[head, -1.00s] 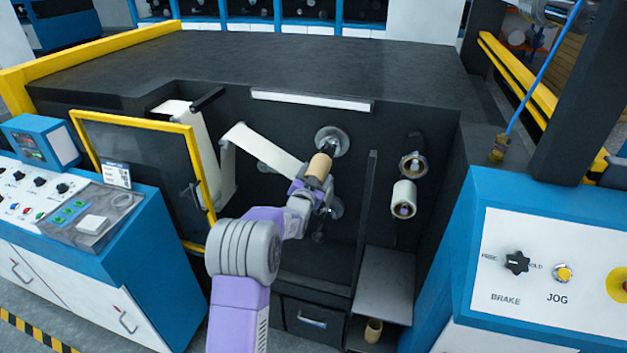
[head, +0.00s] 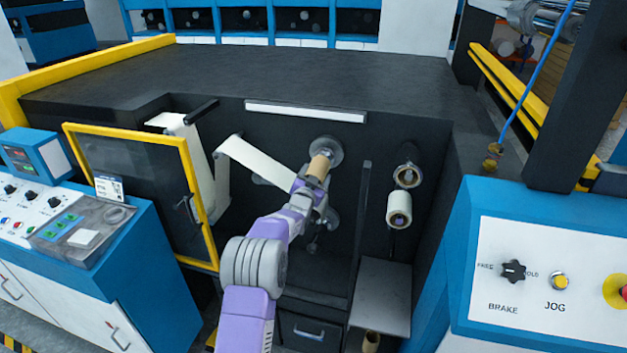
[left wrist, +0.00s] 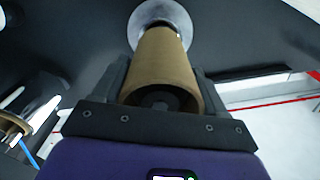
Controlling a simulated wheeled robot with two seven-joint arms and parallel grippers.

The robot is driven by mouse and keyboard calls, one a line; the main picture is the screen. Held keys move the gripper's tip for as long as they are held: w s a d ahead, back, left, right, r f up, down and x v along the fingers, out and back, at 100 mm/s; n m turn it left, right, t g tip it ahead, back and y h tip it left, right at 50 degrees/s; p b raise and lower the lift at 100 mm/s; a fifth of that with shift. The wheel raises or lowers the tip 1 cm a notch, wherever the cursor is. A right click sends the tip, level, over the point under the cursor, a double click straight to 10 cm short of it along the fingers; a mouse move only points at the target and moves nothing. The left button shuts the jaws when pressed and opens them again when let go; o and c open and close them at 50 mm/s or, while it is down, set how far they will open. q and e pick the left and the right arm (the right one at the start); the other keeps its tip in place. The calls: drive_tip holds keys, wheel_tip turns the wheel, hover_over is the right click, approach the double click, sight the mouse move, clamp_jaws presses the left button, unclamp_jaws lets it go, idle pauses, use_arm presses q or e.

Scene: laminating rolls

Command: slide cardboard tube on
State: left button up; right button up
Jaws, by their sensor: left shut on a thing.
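A tan cardboard tube (head: 318,166) is held by my left gripper (head: 309,184) in front of a round metal flange (head: 327,148) on the dark machine wall. In the left wrist view the tube (left wrist: 163,68) lies between the two fingers of my left gripper (left wrist: 161,88), which are shut on it. Its far end meets or overlaps the shiny flange (left wrist: 160,12). A dark round core shows inside its near end. I cannot tell how far the tube is on. My right gripper is not in view.
A white web (head: 255,160) runs just left of the tube. Right of a dark divider (head: 361,215) are a white roll (head: 399,208) and another spindle (head: 407,175). A second tan tube (head: 371,341) stands under a grey shelf (head: 382,290). A yellow-framed door (head: 197,195) stands at left.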

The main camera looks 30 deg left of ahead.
use_arm(q)
drive_tip(key=shift+x, duration=1.3)
drive_tip(key=shift+r+p, duration=0.3)
drive_tip(key=shift+r, duration=0.05)
